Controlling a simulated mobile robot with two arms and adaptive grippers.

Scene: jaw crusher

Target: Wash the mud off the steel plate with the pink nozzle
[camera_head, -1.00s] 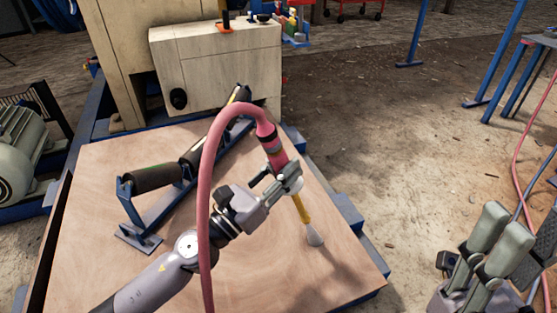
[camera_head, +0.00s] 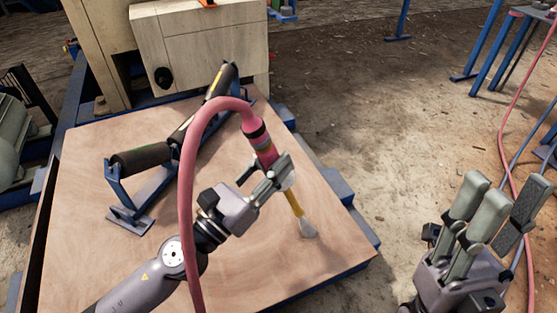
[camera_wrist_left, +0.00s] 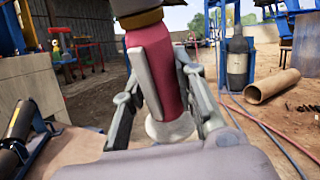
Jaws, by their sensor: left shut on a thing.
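The pink nozzle (camera_head: 264,148) has a yellow stem (camera_head: 293,203) and a pale flared tip (camera_head: 308,229). My left gripper (camera_head: 280,178) is shut around its pink body, which also shows in the left wrist view (camera_wrist_left: 168,85). The nozzle tilts with its tip pointing down over the right part of a wide, flat brown board (camera_head: 245,265). I cannot tell whether the tip touches it. I cannot tell whether this board is the steel plate, and I make out no clear mud or water. My right gripper (camera_head: 500,215) is open and empty at the lower right.
The pink hose (camera_head: 188,200) arches from the nozzle over my left arm. A roller frame (camera_head: 160,190) stands on the board, with a beige cabinet (camera_head: 200,50) behind. Blue stand legs (camera_head: 490,55) and a thin hose (camera_head: 507,140) are at right. Dirt floor right of the board is open.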

